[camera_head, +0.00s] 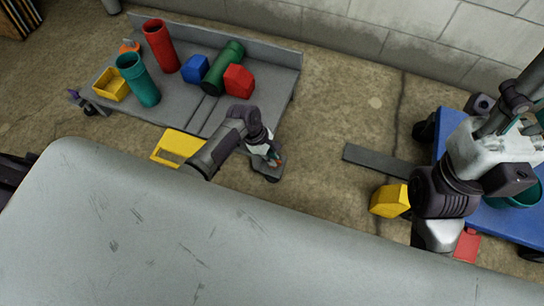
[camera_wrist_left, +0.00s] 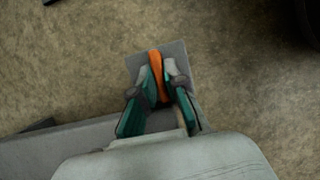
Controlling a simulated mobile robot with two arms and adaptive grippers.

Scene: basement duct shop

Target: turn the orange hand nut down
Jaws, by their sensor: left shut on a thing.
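The orange hand nut (camera_wrist_left: 155,62) stands between the teal fingers of my left gripper (camera_wrist_left: 160,84), over a small grey plate (camera_wrist_left: 176,52). In the head view my left gripper (camera_head: 273,156) reaches down over this plate (camera_head: 266,172), beside the low grey cart. The gripper is shut on the nut, with a finger on each side of it. What lies under the nut is hidden by the fingers. My right arm is at the right; its fingertips are not visible.
The grey cart (camera_head: 195,101) holds red and teal tubes, a green cylinder, blue and red blocks and a yellow bin. A blue cart (camera_head: 489,215) stands at right, beside a yellow block (camera_head: 389,201). A dark flat strip (camera_head: 380,160) lies on the open concrete floor.

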